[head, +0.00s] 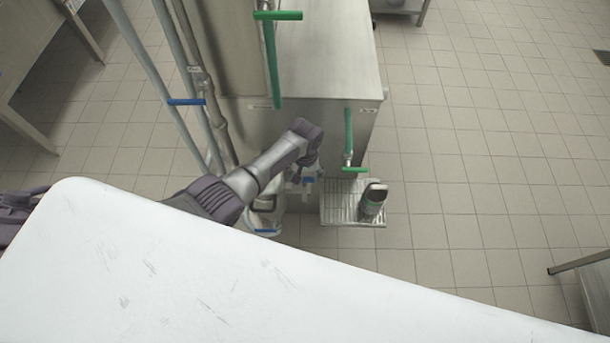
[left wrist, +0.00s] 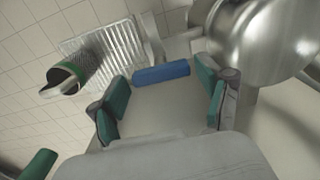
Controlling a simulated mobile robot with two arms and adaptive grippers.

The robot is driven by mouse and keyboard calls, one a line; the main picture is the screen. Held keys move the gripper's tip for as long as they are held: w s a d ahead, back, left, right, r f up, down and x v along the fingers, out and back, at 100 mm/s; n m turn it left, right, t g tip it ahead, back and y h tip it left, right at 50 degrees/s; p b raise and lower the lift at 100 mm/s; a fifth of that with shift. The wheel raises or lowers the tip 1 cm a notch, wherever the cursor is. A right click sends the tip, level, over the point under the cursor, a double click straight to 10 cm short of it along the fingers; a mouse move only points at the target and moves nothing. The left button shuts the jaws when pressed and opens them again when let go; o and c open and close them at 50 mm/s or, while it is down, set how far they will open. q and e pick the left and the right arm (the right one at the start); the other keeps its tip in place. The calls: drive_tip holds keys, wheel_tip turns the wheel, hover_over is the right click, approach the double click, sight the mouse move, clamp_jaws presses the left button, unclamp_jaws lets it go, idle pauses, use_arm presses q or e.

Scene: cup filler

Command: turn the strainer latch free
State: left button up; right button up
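No contact between pads and bar shows. In the head view the left gripper (head: 306,176) is small and partly hidden by its own wrist, low at the front of the steel machine. My right gripper is not in view.
A drip grate (head: 340,214) holds a dark cup with a green band (head: 372,202), beside the gripper. Green levers (head: 348,135) stick out above. Pipes with blue handles (head: 187,102) stand to the left. A rounded steel body (left wrist: 255,35) is close on the right.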

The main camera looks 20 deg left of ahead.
sight(305, 178)
use_arm(q)
drive_tip(key=shift+o, duration=0.3)
wheel_tip(305, 178, up, 12)
idle(0.6)
drive_tip(key=shift+s, duration=0.1)
idle(0.3)
